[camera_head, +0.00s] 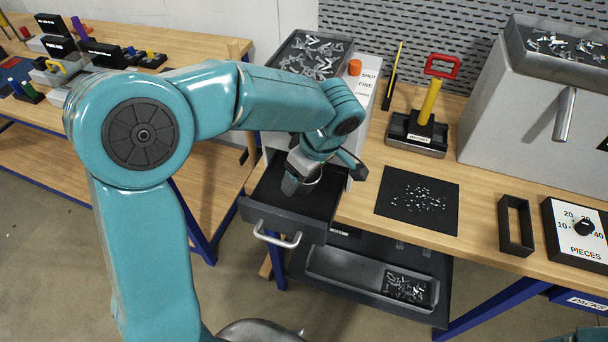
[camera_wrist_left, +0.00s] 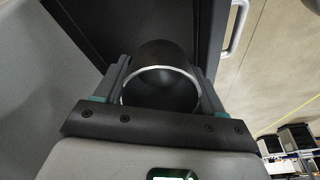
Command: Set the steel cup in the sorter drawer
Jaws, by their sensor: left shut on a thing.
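The steel cup (camera_wrist_left: 162,84) shows in the left wrist view as a dark round body with a bright rim, between the two fingers of my left gripper (camera_wrist_left: 165,75). In the head view only a bit of the cup's rim (camera_head: 312,181) shows under my left gripper (camera_head: 306,184). The gripper is shut on the cup, over the open sorter drawer (camera_head: 265,219). I cannot tell whether the cup touches the drawer floor. The drawer is pulled out, with a dark inside and a silver handle (camera_head: 277,238). My right gripper is not in view.
The sorter (camera_head: 362,95) has a tray of metal pieces (camera_head: 314,57) on top. A lower tray (camera_head: 345,268) holds more pieces. A black mat (camera_head: 418,202) with small pieces and a red-handled tool (camera_head: 432,95) are on the bench to the right.

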